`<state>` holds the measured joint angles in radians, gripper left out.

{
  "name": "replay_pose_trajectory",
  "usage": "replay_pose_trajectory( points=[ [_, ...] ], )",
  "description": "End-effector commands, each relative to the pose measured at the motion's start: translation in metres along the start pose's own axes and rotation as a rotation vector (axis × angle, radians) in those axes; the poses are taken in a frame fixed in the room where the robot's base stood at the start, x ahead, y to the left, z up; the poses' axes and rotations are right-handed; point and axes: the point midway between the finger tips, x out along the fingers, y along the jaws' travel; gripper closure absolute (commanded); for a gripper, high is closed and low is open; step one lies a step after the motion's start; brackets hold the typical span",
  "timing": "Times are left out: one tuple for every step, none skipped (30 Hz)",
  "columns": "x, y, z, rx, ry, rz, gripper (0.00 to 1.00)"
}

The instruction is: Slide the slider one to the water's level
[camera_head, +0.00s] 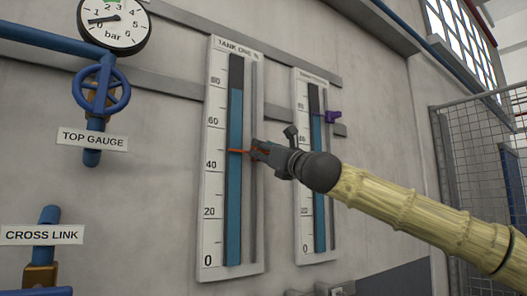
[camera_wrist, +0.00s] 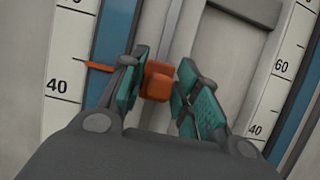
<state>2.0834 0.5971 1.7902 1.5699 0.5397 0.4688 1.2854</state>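The tank one gauge (camera_head: 214,150) is a tall white board with a scale. Its blue water column (camera_head: 234,200) tops out a little below the 80 mark, with dark tube above. The orange slider (camera_head: 239,151) has a pointer crossing the column between 40 and 60, well below the water's top. My gripper (camera_head: 262,150) is at the slider's knob on the gauge's right side. In the wrist view, the orange knob (camera_wrist: 158,82) sits between the teal-padded fingers (camera_wrist: 163,85) and fills the gap between them; the fingers look closed on it. The orange pointer (camera_wrist: 97,66) shows left of them.
A second gauge (camera_head: 299,150) with a purple slider (camera_head: 332,117) stands close to the right. A pressure dial (camera_head: 113,22), a blue valve wheel (camera_head: 101,90) and labelled pipes are on the left. A mesh fence (camera_head: 480,150) stands at right. The rail beside tank one's column looks clear above the knob.

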Motion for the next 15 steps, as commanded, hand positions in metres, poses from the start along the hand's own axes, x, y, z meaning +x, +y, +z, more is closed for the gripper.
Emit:
replay_pose_trajectory(
  points=[
    [0.0, 0.0, 0.0, 0.0, 0.0, -0.001, 0.88],
    [0.0, -0.001, 0.0, 0.0, 0.0, -0.001, 0.94],
    [0.0, -0.001, 0.0, 0.0, 0.0, -0.001, 1.0],
    [0.0, -0.001, 0.0, 0.0, 0.0, -0.001, 1.0],
    [0.0, -0.001, 0.0, 0.0, 0.0, -0.001, 1.0],
    [0.001, 0.002, -0.001, 0.0, 0.0, -0.001, 1.0],
    [0.001, 0.001, 0.0, 0.0, 0.0, -0.001, 1.0],
    [0.001, 0.0, 0.001, 0.0, 0.0, -0.001, 1.0],
    [0.001, 0.0, 0.003, 0.0, 0.0, -0.001, 1.0],
    [0.002, 0.0, 0.005, 0.0, 0.0, -0.001, 1.0],
    [0.003, 0.0, 0.008, 0.0, 0.0, -0.001, 1.0],
    [0.005, 0.0, 0.013, 0.0, 0.0, 0.0, 1.0],
    [0.007, 0.0, 0.017, -0.001, -0.001, -0.001, 1.0],
    [0.009, 0.0, 0.022, -0.002, -0.001, -0.001, 1.0],
    [0.012, 0.0, 0.03, -0.002, -0.002, -0.002, 1.0]
  ],
)
